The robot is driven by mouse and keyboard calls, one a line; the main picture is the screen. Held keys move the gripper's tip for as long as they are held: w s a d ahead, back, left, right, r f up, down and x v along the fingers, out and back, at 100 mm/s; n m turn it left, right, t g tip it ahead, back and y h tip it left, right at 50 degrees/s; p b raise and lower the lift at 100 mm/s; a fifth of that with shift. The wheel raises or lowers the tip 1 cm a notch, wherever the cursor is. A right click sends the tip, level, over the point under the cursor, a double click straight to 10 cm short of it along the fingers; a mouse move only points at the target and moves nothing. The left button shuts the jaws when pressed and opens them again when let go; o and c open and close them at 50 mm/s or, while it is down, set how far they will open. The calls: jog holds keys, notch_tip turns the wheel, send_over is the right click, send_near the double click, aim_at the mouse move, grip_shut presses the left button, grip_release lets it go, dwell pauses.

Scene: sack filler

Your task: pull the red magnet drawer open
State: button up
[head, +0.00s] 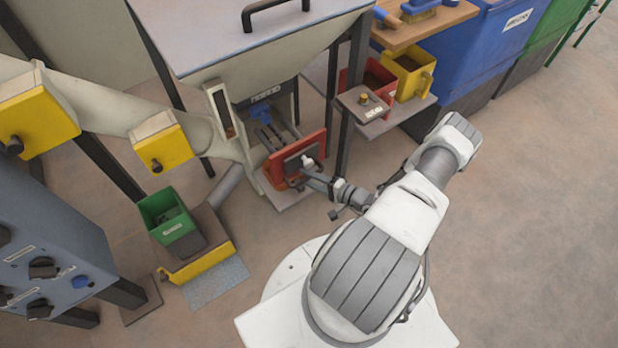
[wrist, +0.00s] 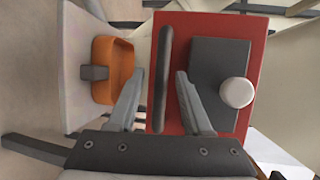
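The red magnet drawer (head: 318,141) is under the hopper in the head view. Grey bars (head: 281,131) show behind its red front, so it stands partly out of its housing. In the wrist view the red front (wrist: 212,24) carries a long black handle (wrist: 163,68), a dark plate (wrist: 212,75) and a white round knob (wrist: 237,92). My gripper (wrist: 159,82) is open, with one finger on each side of the handle in the picture. Gaps show between fingers and handle. In the head view my gripper (head: 309,178) is at the drawer front, its fingers small and partly hidden.
An orange tray (wrist: 102,45) lies beside the red front in the wrist view. A dark frame leg (head: 351,105) stands right of the drawer. A shelf to the right holds a yellow bin (head: 409,75) and a red bin. A green bin (head: 172,221) stands at left. Floor at right is clear.

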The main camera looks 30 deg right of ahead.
jog(key=p+v, duration=0.2)
jog(key=v, duration=1.5)
jog(key=shift+r, duration=0.15)
jog(key=shift+s, duration=0.15)
